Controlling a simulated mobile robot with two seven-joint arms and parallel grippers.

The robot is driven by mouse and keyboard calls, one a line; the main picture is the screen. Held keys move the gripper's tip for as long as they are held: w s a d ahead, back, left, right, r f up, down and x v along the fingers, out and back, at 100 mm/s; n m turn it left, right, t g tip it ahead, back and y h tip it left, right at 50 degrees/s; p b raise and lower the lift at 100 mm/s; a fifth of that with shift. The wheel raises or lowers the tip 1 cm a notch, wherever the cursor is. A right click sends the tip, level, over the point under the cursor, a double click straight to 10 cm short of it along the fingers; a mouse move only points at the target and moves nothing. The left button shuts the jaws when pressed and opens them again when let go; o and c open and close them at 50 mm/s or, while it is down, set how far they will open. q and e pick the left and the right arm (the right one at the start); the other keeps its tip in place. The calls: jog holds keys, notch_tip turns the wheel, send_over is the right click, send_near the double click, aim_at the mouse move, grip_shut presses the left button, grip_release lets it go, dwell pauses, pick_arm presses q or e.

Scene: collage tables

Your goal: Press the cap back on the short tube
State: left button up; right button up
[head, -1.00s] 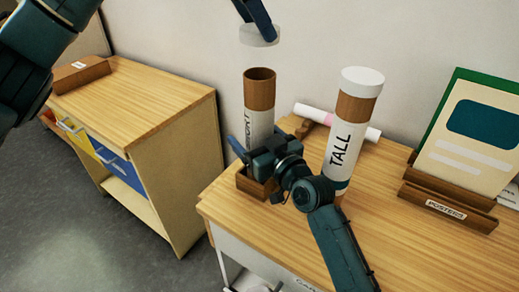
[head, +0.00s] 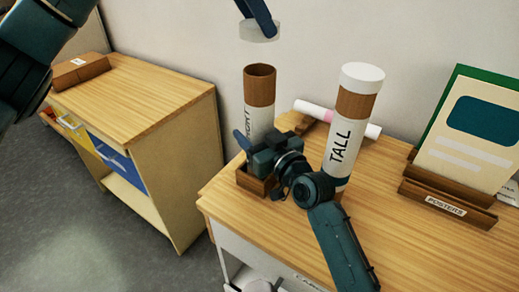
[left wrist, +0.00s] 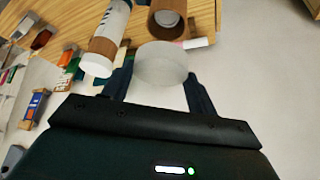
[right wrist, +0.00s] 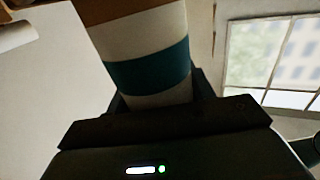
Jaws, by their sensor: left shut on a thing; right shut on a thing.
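The short tube (head: 259,100) is a brown cardboard tube with a white label, upright in a wooden holder (head: 250,184), its top open. My right gripper (head: 256,145) is shut around its lower part; the right wrist view shows the tube (right wrist: 150,55) with a teal band between the fingers. My left gripper (head: 258,20) is shut on a translucent white cap (head: 259,31), held above the open tube top with a clear gap. The left wrist view shows the cap (left wrist: 161,65) between the fingertips and the open short tube (left wrist: 168,8) beyond it.
The capped tall tube (head: 349,130) stands close to the right, near my right arm. A rolled paper (head: 315,112) lies behind. A poster rack (head: 447,205) is at the right. A second cabinet (head: 140,90) stands left, across a floor gap.

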pick_arm(q)
jog(key=shift+f, duration=2.4)
jog(key=shift+f, duration=0.9)
jog(key=shift+f, duration=0.6)
jog(key=o, duration=1)
jog(key=v, duration=1.2)
jog(key=shift+s, duration=0.1)
